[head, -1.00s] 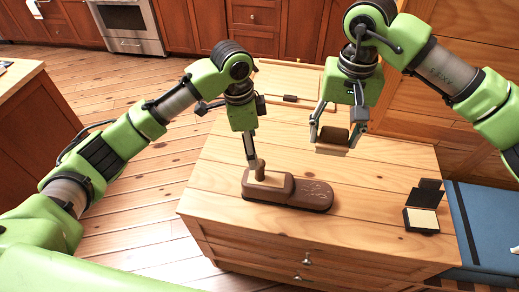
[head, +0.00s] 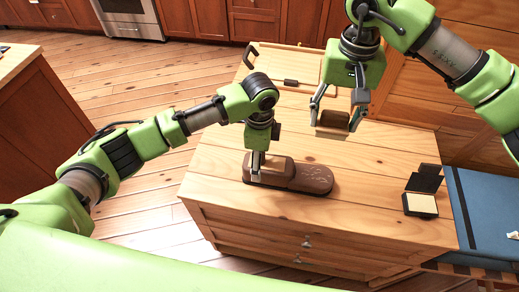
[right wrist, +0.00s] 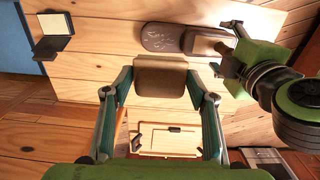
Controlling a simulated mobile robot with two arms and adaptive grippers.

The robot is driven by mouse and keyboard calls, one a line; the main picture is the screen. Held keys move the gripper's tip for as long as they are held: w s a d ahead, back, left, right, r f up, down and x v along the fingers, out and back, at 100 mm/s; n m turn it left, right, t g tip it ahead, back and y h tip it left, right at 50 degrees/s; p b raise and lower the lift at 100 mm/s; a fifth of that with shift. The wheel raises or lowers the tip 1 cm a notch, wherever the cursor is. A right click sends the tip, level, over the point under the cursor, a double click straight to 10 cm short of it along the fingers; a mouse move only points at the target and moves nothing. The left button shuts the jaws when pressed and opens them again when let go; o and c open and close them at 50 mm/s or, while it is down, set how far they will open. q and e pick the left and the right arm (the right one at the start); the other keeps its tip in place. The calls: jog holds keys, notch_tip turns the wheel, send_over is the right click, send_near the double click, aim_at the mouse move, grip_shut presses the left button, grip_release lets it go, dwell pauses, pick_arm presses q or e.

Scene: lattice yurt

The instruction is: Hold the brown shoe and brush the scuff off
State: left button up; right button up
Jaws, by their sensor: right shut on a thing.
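The brown shoe (head: 312,180) lies on its side of the wooden cabinet top, with pale scuff marks on its right end. It also shows in the right wrist view (right wrist: 158,37). My right gripper (head: 334,112) is shut on a brown brush (head: 332,121), held behind the shoe and apart from it. The brush also shows between the fingers in the right wrist view (right wrist: 160,80). My left gripper (head: 257,170) is down at the shoe's left end. Its fingers are small and partly hidden, so I cannot tell whether they grip the shoe.
A small black open case with a cream pad (head: 422,205) stands at the cabinet's right. A wooden tray (head: 300,62) with dark handles lies at the back. A blue cushion (head: 485,215) is to the right. The front of the wooden top (head: 365,210) is clear.

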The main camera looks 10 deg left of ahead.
pick_arm(q)
jog(key=shift+f, duration=0.45)
jog(key=shift+c, duration=0.3)
jog(key=c, duration=1.5)
